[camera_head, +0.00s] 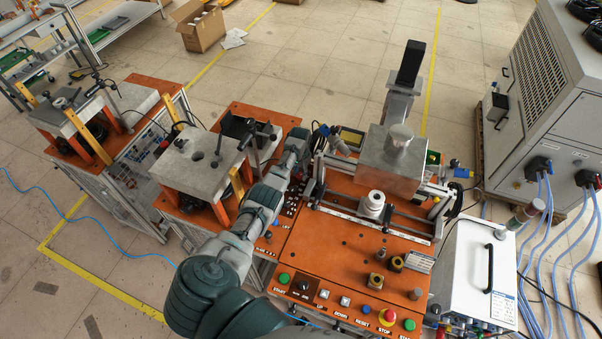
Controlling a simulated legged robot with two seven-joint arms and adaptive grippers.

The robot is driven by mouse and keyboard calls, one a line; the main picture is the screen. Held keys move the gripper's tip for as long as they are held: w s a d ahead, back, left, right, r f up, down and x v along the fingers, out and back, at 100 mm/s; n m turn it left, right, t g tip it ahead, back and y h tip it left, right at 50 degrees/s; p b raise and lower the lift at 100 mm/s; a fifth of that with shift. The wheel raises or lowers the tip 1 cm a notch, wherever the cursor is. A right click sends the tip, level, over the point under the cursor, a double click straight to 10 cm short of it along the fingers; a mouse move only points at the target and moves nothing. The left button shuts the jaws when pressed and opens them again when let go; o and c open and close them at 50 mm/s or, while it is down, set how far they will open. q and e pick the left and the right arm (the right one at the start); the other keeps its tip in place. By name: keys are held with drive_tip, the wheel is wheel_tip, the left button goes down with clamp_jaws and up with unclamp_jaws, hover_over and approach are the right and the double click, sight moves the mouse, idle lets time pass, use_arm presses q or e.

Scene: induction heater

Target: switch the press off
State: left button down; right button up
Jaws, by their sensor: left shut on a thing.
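The press (394,160) stands on an orange bench, with a grey metal block, a round cap and a dark-topped column. Its orange front panel (335,255) carries a black rotary switch (303,286), green start buttons (284,278), a blue reset button (365,308) and a red stop button (387,317). My left arm crosses the left side of the bench. My left gripper (318,138) is at the far left of the press, shut on a small dark part, too small to identify. My right gripper is not in view.
Orange stations with grey plates (200,163) stand to the left. A white box with a black handle (472,272) is at the right, near a large grey cabinet (545,100) with blue hoses. A cardboard box (203,30) lies on the floor behind.

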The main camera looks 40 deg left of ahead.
sight(299, 174)
use_arm(q)
drive_tip(key=shift+s+f+n, duration=0.15)
drive_tip(key=shift+n, duration=0.45)
drive_tip(key=shift+s+f+n, duration=0.1)
drive_tip(key=shift+n, duration=0.5)
drive_tip(key=shift+s, duration=0.1)
drive_tip(key=c, duration=0.8)
unclamp_jaws()
drive_tip(key=shift+a, duration=0.1)
drive_tip(key=shift+r, duration=0.2)
drive_tip(key=shift+w+r, duration=0.25)
drive_tip(key=shift+r, duration=0.05)
wheel_tip(299, 174, up, 11)
drive_tip(key=shift+f, duration=0.1)
